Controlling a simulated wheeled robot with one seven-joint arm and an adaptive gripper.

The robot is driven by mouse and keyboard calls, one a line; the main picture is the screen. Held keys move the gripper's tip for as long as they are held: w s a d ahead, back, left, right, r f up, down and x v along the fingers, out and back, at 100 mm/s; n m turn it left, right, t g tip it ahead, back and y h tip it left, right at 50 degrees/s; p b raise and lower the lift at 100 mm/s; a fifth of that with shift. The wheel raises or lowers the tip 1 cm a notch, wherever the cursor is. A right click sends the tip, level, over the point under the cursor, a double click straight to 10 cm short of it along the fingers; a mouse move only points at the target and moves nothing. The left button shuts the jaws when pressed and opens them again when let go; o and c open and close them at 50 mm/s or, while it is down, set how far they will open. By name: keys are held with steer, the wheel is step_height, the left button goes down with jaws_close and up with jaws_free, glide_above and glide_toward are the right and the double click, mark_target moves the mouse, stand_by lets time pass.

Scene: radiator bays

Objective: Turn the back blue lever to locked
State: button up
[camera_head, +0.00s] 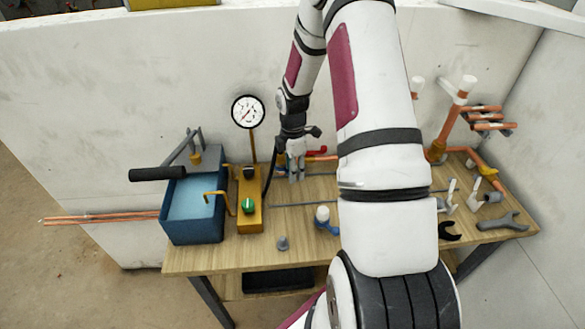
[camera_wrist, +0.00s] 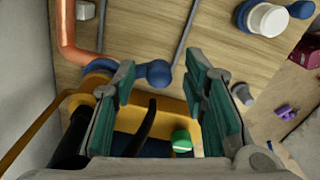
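A blue lever with a rounded end (camera_wrist: 152,73) shows in the wrist view, joined to a blue body beside a copper pipe (camera_wrist: 69,35). A second blue fitting with a white cap (camera_wrist: 266,19) is at the upper right there; in the head view it stands at the front of the bench (camera_head: 325,219). My gripper (camera_wrist: 160,64) is open, its two green-padded fingers apart on either side of the first lever's end in the picture. I cannot tell whether they touch it. In the head view my gripper (camera_head: 296,174) points down at the back of the bench and largely hides that lever.
A yellow block with a green knob (camera_head: 248,206) and a blue tank (camera_head: 193,227) stand left of my gripper. A pressure gauge (camera_head: 248,111) rises behind. A red lever (camera_head: 317,152) lies close to the right. Wrenches (camera_head: 502,221) lie at the right; my arm hides the bench middle.

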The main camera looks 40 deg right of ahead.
step_height(320, 180, up, 12)
stand_by(0.7)
steer(key=shift+r, duration=0.1)
stand_by(0.3)
steer(key=s+a+r+m+t+h+b, duration=0.1)
steer(key=s+a+r+m, duration=0.2)
steer(key=a+r, duration=0.45)
steer(key=s+a+r+m+t+h, duration=0.1)
steer(key=s+a+r+m, duration=0.25)
steer(key=a+r, duration=0.4)
steer(key=s+a+r+m+t+y, duration=0.1)
steer(key=s+a+r+m, duration=0.2)
steer(key=s, duration=0.3)
steer(key=s+a+r+m+t+y, duration=0.1)
steer(key=s+a+r+m+t, duration=0.1)
steer(key=s+a+r+m, duration=0.2)
steer(key=s+a+m+b, duration=0.1)
steer(key=s, duration=0.1)
steer(key=shift+s+t, duration=0.3)
